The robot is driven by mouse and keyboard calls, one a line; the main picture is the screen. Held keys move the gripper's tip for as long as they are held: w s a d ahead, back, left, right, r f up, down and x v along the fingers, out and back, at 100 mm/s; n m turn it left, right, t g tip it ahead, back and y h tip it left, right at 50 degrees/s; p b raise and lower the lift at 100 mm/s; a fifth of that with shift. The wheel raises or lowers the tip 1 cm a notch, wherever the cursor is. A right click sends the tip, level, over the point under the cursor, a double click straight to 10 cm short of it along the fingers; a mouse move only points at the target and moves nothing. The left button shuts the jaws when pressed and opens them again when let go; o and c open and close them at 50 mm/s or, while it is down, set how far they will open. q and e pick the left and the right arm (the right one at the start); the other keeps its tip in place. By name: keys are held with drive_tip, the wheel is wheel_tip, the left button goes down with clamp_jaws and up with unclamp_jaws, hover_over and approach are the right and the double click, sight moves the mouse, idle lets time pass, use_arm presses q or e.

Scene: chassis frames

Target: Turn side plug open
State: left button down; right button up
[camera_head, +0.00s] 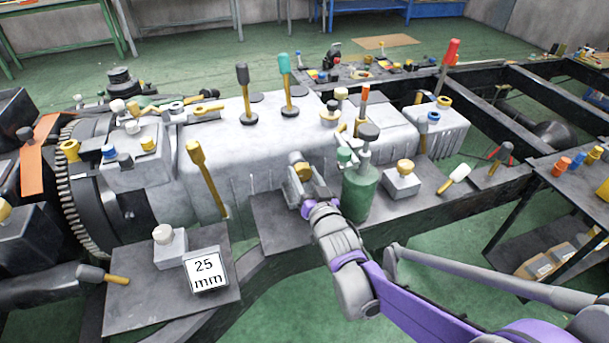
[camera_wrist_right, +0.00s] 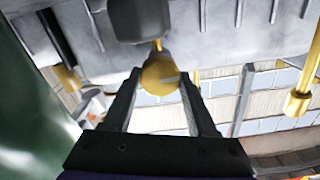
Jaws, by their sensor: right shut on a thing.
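The side plug (camera_head: 303,172) is a yellow round piece low on the near side of the grey gearbox housing (camera_head: 245,185). In the right wrist view the plug (camera_wrist_right: 160,76) is a yellow knob with a pale mark across its face, between the two dark fingers. My right gripper (camera_head: 299,165) comes in from the lower right, and it is shut on the plug; its fingers also show in the wrist view (camera_wrist_right: 159,80). They partly cover the plug in the head view. My left gripper is not in view.
A green canister (camera_head: 360,195) stands just right of my right gripper. A yellow-headed rod (camera_head: 204,172) leans on the housing to the left. A "25 mm" sign (camera_head: 206,270) stands on the front plate. A dark grey block (camera_wrist_right: 140,18) is close above the plug in the wrist view.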

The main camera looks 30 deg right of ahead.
drive_tip(key=shift+c, duration=1.4)
drive_tip(key=shift+n, duration=0.3)
drive_tip(key=n, duration=0.7)
drive_tip(key=shift+a, duration=0.1)
drive_tip(key=n, duration=0.4)
drive_tip(key=shift+f+n+b, duration=0.1)
drive_tip(key=shift+n+b, duration=0.6)
drive_tip(key=shift+n, duration=1.9)
